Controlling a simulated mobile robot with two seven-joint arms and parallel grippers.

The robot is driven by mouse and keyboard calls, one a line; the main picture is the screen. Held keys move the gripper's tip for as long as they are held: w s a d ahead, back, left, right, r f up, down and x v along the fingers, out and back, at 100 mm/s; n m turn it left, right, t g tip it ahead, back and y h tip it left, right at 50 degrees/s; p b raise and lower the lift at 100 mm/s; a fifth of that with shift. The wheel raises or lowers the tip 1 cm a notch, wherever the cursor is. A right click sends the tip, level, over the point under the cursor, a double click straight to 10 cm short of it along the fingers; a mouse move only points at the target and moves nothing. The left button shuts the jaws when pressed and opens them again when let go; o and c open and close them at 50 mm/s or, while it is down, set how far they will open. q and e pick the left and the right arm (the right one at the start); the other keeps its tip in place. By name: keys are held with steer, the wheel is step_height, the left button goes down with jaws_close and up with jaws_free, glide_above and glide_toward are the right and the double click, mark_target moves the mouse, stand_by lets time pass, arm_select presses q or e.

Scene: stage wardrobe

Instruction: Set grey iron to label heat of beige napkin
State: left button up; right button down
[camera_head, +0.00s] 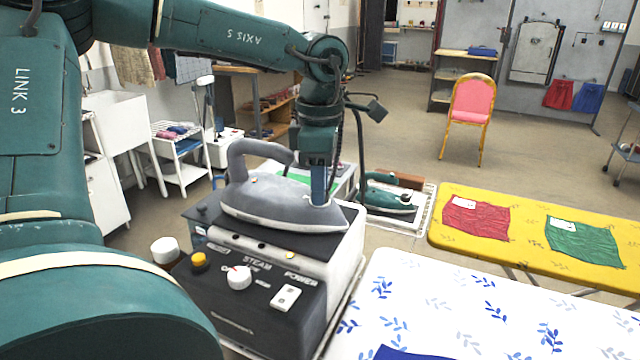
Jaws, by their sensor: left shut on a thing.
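The grey iron (275,205) sits upright on top of a steam station, its thick handle at the left and its pointed end to the right. My left gripper (320,196) reaches straight down onto the iron's upper front part. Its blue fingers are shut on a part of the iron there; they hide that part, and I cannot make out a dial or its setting. I see no beige napkin. My right gripper is not in view.
The black and white steam station (265,318) has a white knob (239,277) and a switch. A teal iron (388,198) stands behind. A yellow board (515,258) bears red (478,222) and green (585,243) labelled cloths. A leaf-patterned board (480,310) is at front right.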

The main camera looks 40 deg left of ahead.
arm_select(q)
steer(key=shift+m, duration=0.6)
steer(key=o, duration=1)
steer(key=shift+c, duration=0.2)
steer(key=shift+r, duration=0.1)
step_height(320, 180, up, 13)
stand_by(0.4)
